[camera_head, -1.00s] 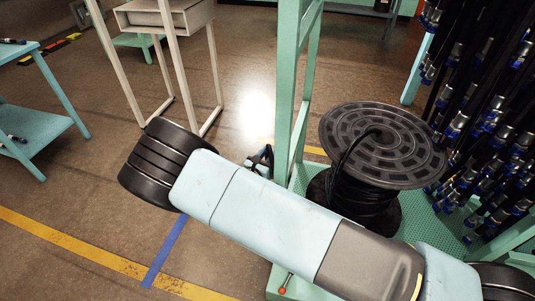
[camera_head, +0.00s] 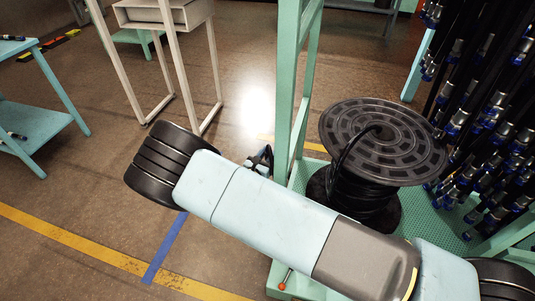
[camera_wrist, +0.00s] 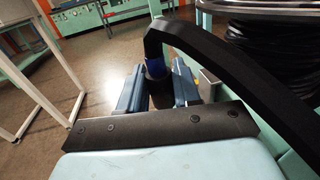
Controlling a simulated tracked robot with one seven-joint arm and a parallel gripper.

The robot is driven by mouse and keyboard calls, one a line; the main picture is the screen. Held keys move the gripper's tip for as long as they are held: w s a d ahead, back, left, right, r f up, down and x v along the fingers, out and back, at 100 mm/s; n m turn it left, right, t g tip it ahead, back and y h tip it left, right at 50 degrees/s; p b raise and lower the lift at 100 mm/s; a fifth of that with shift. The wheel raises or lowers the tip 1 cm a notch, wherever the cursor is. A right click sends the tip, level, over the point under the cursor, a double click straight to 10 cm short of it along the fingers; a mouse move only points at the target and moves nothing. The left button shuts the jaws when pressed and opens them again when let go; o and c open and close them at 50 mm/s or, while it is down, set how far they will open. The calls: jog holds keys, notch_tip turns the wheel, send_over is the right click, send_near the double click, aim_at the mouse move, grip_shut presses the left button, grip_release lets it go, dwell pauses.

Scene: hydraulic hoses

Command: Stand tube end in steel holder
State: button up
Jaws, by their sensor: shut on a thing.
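In the wrist view my gripper (camera_wrist: 158,88) is shut on a black tube (camera_wrist: 228,62), close to its blue-banded end (camera_wrist: 154,67). From the jaws the tube rises, bends sharply and runs off to the lower right. The tube's tip is hidden between the fingers. A small grey metal piece (camera_wrist: 209,84) shows just right of the jaws; I cannot tell whether it is the steel holder. In the head view only a dark bit of my gripper (camera_head: 262,158) shows behind my arm, beside the green post.
A black cable reel (camera_head: 385,145) stands on a green perforated platform right of a green post (camera_head: 297,100). Dense hoses with blue and silver ends (camera_head: 480,130) hang at the right. A pale-legged stand (camera_head: 165,15) is behind, and a blue-green table (camera_head: 35,120) is left. The floor between is open.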

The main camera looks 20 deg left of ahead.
jog(key=shift+f, duration=1.4)
jog(key=o, duration=1.1)
jog(key=shift+o, duration=0.2)
jog(key=s+a, duration=0.1)
jog(key=s, duration=1.2)
jog(key=shift+s, duration=0.35)
jog(key=shift+a, duration=0.1)
